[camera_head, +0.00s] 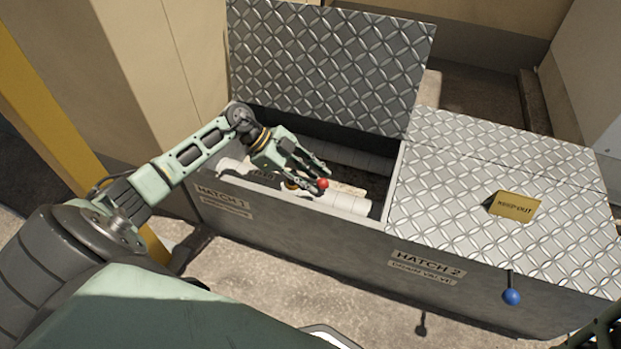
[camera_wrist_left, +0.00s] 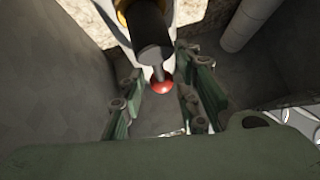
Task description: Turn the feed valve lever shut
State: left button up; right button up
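The lever's red ball knob (camera_head: 322,184) shows inside the open Hatch 1 box, beside pale pipework (camera_head: 349,203). In the left wrist view the red knob (camera_wrist_left: 161,86) sits at the end of a short grey rod from a dark cylinder (camera_wrist_left: 151,38) with a yellow band. My left gripper (camera_head: 318,174) reaches down into the hatch with its fingers at the knob. In the left wrist view its fingers (camera_wrist_left: 163,98) are apart, with the knob showing between them; I cannot tell whether they touch it. A bit of my right arm (camera_head: 602,332) shows at the lower right edge; its fingers are not clear.
The Hatch 1 lid (camera_head: 325,65) stands raised behind the opening. A blue-knobbed handle (camera_head: 511,297) sticks out at the Hatch 2 front. Box walls surround the left gripper.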

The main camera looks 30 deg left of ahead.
pick_arm(q)
jog(key=shift+c, duration=0.2)
grip_shut()
